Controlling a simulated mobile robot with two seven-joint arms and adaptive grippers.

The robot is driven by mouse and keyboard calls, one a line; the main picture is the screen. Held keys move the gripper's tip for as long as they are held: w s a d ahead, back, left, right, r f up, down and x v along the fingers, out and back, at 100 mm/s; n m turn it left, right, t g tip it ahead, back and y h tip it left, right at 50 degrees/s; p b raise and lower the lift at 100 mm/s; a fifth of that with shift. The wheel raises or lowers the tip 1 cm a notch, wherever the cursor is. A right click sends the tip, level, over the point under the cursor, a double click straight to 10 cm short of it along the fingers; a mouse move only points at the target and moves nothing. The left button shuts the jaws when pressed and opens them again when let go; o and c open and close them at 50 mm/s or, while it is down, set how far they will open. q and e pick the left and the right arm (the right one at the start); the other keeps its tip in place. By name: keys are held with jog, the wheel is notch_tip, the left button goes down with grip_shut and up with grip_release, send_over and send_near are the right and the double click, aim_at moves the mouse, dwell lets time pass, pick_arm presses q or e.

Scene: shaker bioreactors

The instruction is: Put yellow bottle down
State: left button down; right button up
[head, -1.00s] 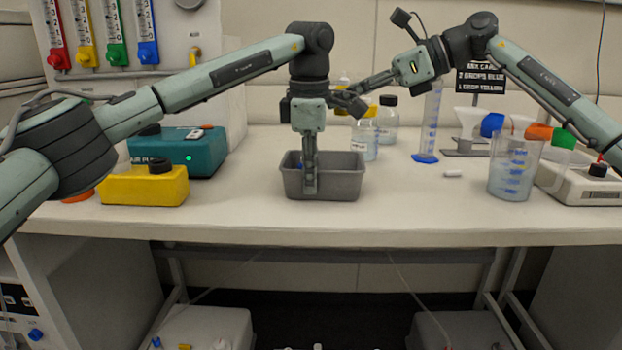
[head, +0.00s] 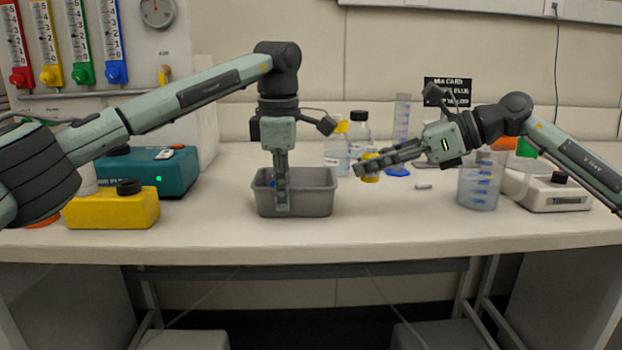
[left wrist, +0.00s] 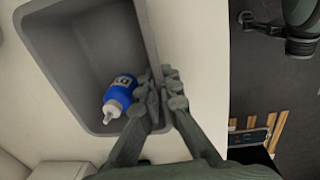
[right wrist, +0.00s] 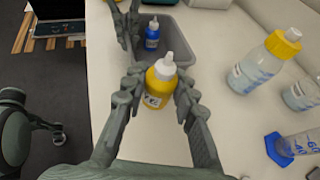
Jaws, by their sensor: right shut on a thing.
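The yellow bottle (right wrist: 158,88), with a white nozzle, is upright between the fingers of my right gripper (right wrist: 152,92). In the head view the bottle (head: 371,168) is partly hidden behind that gripper (head: 362,168), to the right of the grey tray (head: 318,203). My right gripper is shut on the bottle. Whether the bottle's base touches the table cannot be told. My left gripper (left wrist: 167,88) points down at the tray's front wall, one finger inside and one outside. Its fingertips are close together; whether they pinch the wall is unclear.
A blue bottle (left wrist: 118,95) is inside the tray. Clear bottles (right wrist: 268,60) and a measuring cylinder (head: 402,120) stand behind. A beaker (head: 480,182) and a white device (head: 560,195) are at the right. A yellow container (head: 112,207) is at the left. The table's front right is clear.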

jog(key=shift+a+r+x, duration=0.1)
jog(key=shift+r+x, duration=0.15)
jog(key=shift+x, duration=1.65)
jog(key=shift+a+r+x, duration=0.1)
jog(key=shift+r+x, duration=0.1)
jog(key=shift+x, duration=1.65)
jog(key=shift+a+r+x, duration=0.1)
jog(key=shift+r+x, duration=0.15)
jog(key=shift+x, duration=1.65)
jog(key=shift+w+f, duration=0.1)
jog(key=shift+w, duration=0.05)
jog(key=shift+f, duration=0.4)
jog(key=shift+f, duration=0.1)
jog(key=o, duration=1)
jog(key=shift+f, duration=0.15)
jog(key=shift+d, duration=0.1)
jog(key=shift+w+r, duration=0.1)
jog(key=shift+r, duration=0.15)
jog(key=v, duration=1.2)
jog(key=shift+r, duration=0.45)
